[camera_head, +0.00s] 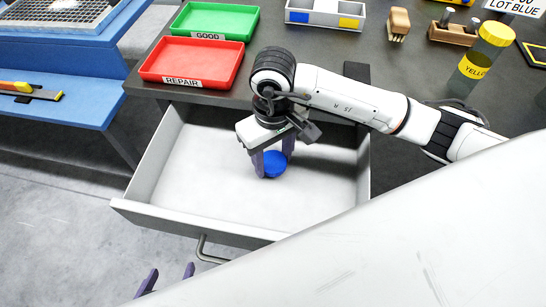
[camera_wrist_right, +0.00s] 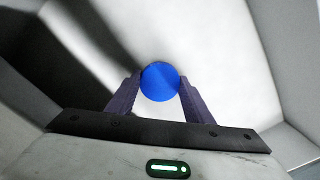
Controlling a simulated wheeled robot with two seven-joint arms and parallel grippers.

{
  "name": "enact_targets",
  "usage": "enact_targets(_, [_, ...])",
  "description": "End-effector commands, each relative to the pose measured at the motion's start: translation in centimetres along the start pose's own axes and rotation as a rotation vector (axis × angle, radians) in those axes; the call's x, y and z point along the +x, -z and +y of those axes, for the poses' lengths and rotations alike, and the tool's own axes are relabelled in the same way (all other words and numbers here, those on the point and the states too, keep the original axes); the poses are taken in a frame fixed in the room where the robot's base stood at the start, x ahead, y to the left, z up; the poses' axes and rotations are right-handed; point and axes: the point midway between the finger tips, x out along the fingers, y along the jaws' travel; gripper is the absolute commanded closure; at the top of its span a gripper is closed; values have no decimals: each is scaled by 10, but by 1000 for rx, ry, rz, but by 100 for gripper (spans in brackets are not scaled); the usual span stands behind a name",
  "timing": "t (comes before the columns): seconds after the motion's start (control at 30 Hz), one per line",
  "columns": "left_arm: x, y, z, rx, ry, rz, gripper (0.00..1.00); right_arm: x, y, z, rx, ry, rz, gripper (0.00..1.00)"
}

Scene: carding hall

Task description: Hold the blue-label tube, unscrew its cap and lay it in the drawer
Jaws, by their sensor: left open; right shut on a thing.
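The blue cap (camera_head: 276,166) is between the fingers of my right gripper (camera_head: 270,163), which is shut on it. The gripper points down inside the open drawer (camera_head: 188,198), and the cap is low over the pale drawer floor; I cannot tell whether it touches. In the right wrist view the round blue cap (camera_wrist_right: 160,82) sits between both purple fingertips of my right gripper (camera_wrist_right: 160,88). My left gripper (camera_head: 168,281) is open at the bottom left, in front of the drawer, only its fingertips showing. The blue-label tube is not visible.
A red REPAIR tray (camera_head: 193,59) and green GOOD tray (camera_head: 216,20) stand on the dark table behind the drawer. A yellow-label tube (camera_head: 477,64) stands at the right near a wooden block (camera_head: 452,33). The drawer handle (camera_head: 207,250) sticks out in front. A white surface covers the lower right.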

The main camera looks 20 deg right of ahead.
Motion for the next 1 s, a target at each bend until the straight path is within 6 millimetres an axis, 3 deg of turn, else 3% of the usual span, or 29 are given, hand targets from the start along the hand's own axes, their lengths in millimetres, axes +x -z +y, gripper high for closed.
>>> enact_targets(0.4, [3, -10, 0, -1, 0, -9, 37, 11, 1, 0, -1, -1, 3, 80])
enact_targets(0.43, [2, -8, 0, -1, 0, -9, 37, 9, 1, 0, -1, 0, 3, 50])
enact_targets(0.53, [1, -6, 1, -1, -1, -5, 37, 9, 0, 0, -1, 0, 2, 35])
enact_targets(0.83, [-1, 0, 2, 0, -2, 4, 37, 7, 0, 0, -1, 0, 2, 35])
enact_targets(1.0, [-3, 0, 2, -2, -2, 0, 37, -6, 2, 0, -1, 0, 5, 35])
